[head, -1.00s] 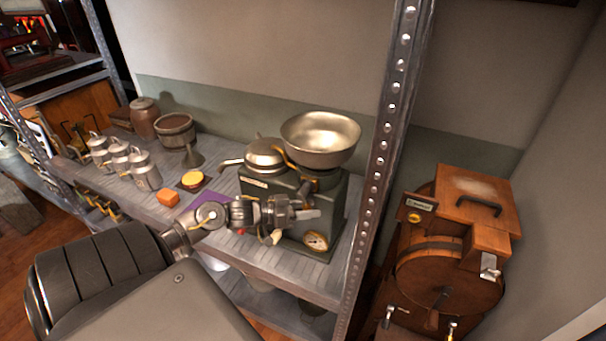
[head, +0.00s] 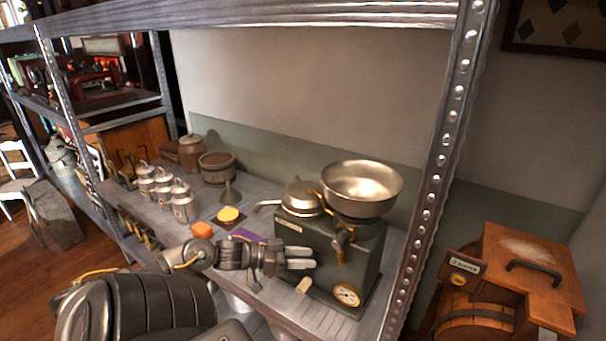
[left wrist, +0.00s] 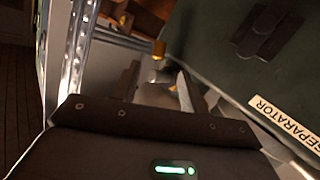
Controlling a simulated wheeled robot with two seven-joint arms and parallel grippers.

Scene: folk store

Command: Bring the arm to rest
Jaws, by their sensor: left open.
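My left arm comes in from the lower left in the head view. Its gripper (head: 314,258) is open, with nothing seen between the fingers. It is level, pointing right, in front of the left part of the dark green separator (head: 362,262). I cannot tell whether it touches the separator. In the left wrist view, the gripper fingers (left wrist: 157,88) are spread apart beside the separator's green side (left wrist: 225,60). My right gripper is not in view.
An orange block (head: 202,230), a round yellow-topped item (head: 229,215) and several metal cans (head: 184,203) stand on the shelf left of the separator. A perforated metal post (head: 441,175) rises just right of it. A wooden barrel machine (head: 515,285) stands beyond.

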